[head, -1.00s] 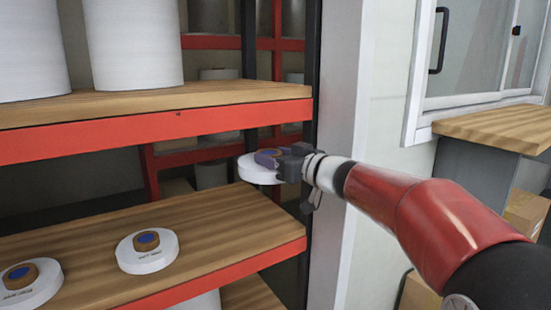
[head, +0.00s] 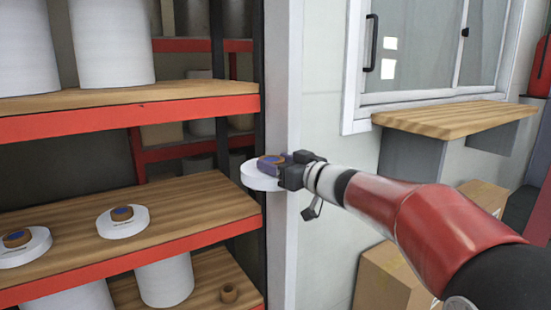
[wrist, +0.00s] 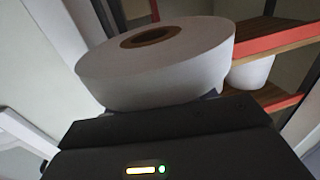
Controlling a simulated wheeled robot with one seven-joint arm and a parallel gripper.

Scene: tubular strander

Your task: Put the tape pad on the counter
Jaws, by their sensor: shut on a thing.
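My gripper (head: 287,166) is shut on a white round tape pad (head: 257,179) with a brown core. It holds the pad in the air, at the right end of the shelves and in front of the wall post. In the wrist view the pad (wrist: 160,75) sits just beyond the dark gripper body, with its core hole visible. The wooden counter (head: 450,114) is under the sliding window, to the right of and beyond my gripper. Its visible top is bare. The gripper's fingertips are partly hidden.
Two similar pads, one at left (head: 24,252) and one to its right (head: 122,227), lie on the wooden middle shelf (head: 180,207). Large white rolls (head: 112,45) stand on the upper shelf. Cardboard boxes (head: 395,283) stand on the floor below the counter. A white post (head: 285,95) ends the shelving.

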